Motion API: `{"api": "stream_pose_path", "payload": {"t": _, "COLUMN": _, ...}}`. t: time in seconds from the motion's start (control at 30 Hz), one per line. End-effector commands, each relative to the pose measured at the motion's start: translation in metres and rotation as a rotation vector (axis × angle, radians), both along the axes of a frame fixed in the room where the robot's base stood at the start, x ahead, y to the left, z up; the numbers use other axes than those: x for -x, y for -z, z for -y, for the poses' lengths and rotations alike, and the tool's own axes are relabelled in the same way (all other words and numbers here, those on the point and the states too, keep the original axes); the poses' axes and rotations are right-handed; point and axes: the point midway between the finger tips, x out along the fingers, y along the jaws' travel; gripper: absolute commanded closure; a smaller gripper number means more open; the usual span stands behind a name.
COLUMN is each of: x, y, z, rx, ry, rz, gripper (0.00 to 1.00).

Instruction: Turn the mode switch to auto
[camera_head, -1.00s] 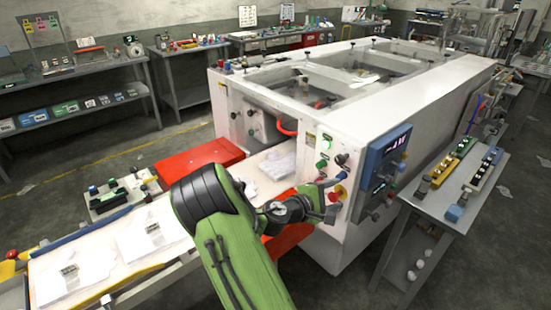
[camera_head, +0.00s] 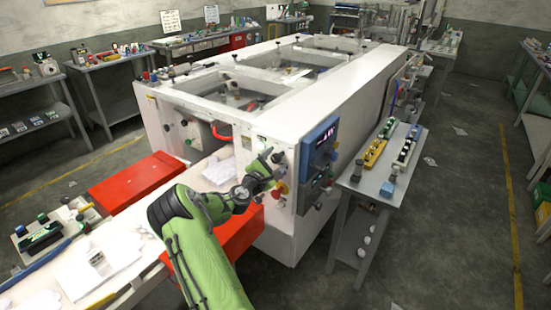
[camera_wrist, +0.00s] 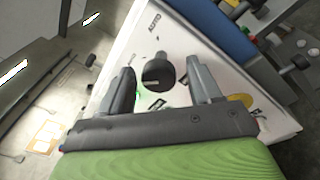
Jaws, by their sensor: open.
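A round black knob with a slot-like mark, the likely mode switch (camera_wrist: 158,72), is on the machine's white end panel in the wrist view. My gripper (camera_wrist: 163,80) is open, with one dark finger on each side of the knob. I cannot tell whether the fingers touch it. In the head view my gripper (camera_head: 267,168) is at the end panel, beside the blue-framed control screen (camera_head: 319,155), and it hides part of the panel's controls.
A yellow-ringed red button (camera_head: 279,189) is just below my gripper. A grey side table (camera_head: 375,186) with button boxes stands to the right.

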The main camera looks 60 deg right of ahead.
Motion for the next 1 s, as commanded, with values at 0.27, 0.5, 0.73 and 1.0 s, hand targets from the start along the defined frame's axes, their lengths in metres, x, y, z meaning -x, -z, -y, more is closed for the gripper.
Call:
{"api": "stream_pose_path", "payload": {"t": 0.27, "x": 0.0001, "y": 0.0003, "z": 0.0102, "rx": -0.001, "ry": -0.001, "rz": 0.0, "gripper": 0.37}}
{"api": "stream_pose_path", "payload": {"t": 0.5, "x": 0.0002, "y": 0.0002, "z": 0.0099, "rx": -0.001, "ry": -0.001, "rz": 0.001, "gripper": 0.61}}
{"api": "stream_pose_path", "payload": {"t": 0.73, "x": 0.0002, "y": 0.0003, "z": 0.0097, "rx": -0.001, "ry": -0.001, "rz": 0.001, "gripper": 0.93}}
{"api": "stream_pose_path", "payload": {"t": 1.0, "x": 0.0002, "y": 0.002, "z": 0.0097, "rx": 0.006, "ry": 0.0, "rz": 0.037, "gripper": 0.93}}
